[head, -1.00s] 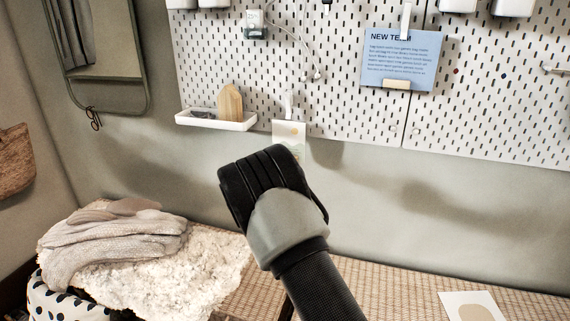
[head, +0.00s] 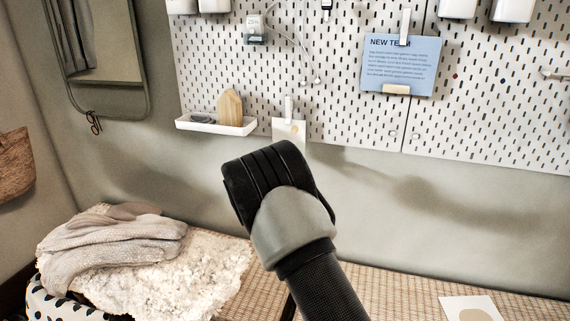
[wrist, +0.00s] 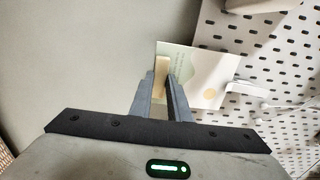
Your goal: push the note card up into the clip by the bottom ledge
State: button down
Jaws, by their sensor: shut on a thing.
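The pale note card (head: 289,131), with a tan sun, hangs at the pegboard's bottom edge under a white clip (head: 289,106). Its lower part is hidden behind my gripper (head: 265,165) in the head view. In the wrist view the card (wrist: 208,78) lies sideways, its top to the right, at the clip's tip (wrist: 243,90). The card's top edge meets or slightly overlaps the clip; I cannot tell whether it is between the jaws. My gripper (wrist: 162,88) is shut on the small beige bottom ledge (wrist: 162,77) at the card's lower edge.
A blue "NEW TEAM" card (head: 402,68) hangs in another clip to the right. A white tray (head: 215,126) with a wooden piece is close to the left. The wall under the board is bare.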

jog(key=shift+r, duration=0.65)
jog(key=c, duration=1.6)
grip_release()
jog(key=shift+f, duration=0.1)
jog(key=p+v, duration=0.2)
jog(key=v, duration=1.5)
jog(key=shift+s+a, duration=0.1)
jog(key=shift+s, duration=0.1)
